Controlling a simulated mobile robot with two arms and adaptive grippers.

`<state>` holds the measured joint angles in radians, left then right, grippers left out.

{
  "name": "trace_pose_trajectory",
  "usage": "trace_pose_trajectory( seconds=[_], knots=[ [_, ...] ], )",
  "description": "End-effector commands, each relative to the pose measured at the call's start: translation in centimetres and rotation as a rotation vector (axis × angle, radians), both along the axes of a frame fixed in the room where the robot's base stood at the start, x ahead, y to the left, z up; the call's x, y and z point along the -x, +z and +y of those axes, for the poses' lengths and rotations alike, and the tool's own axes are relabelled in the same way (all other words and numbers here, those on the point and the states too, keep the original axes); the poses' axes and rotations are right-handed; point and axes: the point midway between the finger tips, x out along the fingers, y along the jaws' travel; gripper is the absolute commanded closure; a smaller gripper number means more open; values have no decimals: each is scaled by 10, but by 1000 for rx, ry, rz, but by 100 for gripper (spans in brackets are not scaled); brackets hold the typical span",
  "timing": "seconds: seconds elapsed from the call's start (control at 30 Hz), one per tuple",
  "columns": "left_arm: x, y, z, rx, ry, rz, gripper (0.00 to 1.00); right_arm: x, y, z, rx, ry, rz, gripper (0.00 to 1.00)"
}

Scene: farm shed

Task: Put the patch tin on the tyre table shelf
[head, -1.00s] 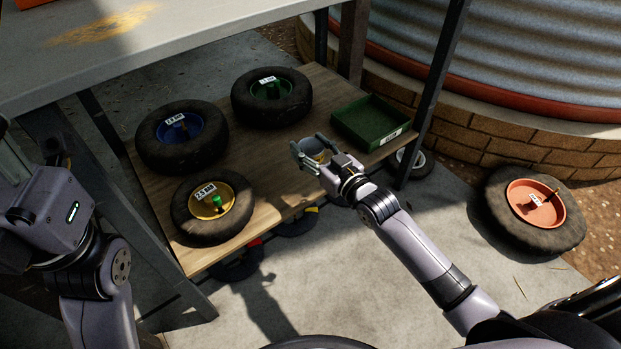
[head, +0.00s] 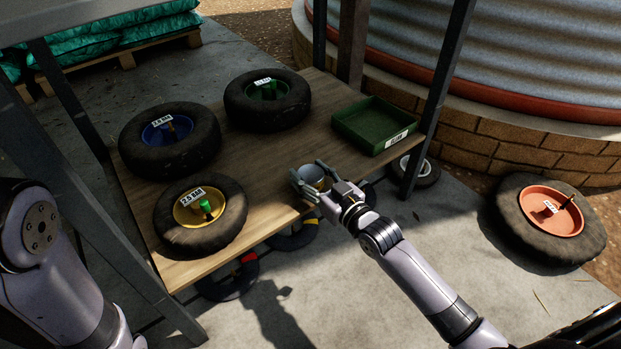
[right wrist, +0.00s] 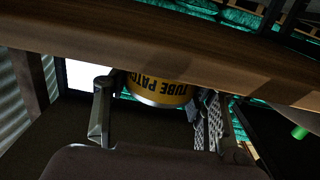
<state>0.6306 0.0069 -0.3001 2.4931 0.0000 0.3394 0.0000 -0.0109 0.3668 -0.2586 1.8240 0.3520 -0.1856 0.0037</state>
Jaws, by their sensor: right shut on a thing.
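The patch tin (head: 313,178) is a small round tin with a pale top, held at the front edge of the wooden tyre table shelf (head: 262,165). My right gripper (head: 306,173) is shut on it, one finger on each side. In the right wrist view the yellow tin (right wrist: 160,88), with upside-down "TUBE PATCH" lettering, shows between the fingers. The shelf board (right wrist: 220,62) hides part of it there. I cannot tell whether the tin touches the shelf. My left gripper is out of view; only its arm shows at the left.
Tyres with blue (head: 170,155), green (head: 267,122) and yellow (head: 200,235) hubs stand on the shelf. A green tray (head: 345,135) is at its right end. Table legs (head: 437,95) flank it. Bare wood lies between the tyres and tray. An orange-hubbed tyre (head: 520,235) lies on the floor.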

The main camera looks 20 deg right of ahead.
Motion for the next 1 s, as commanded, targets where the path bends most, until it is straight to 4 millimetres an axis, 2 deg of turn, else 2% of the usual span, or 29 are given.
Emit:
trace_pose_trajectory(
  seconds=[0.33,0.37,0.63,1.0],
  knots=[
    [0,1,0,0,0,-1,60,0,-2,0,0,0,-1,78],
    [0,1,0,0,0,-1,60,0,-2,0,0,0,-1,48],
    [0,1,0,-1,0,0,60,0,-2,0,1,0,-1,30],
    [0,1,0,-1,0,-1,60,0,2,0,1,0,-1,29]
  ],
)
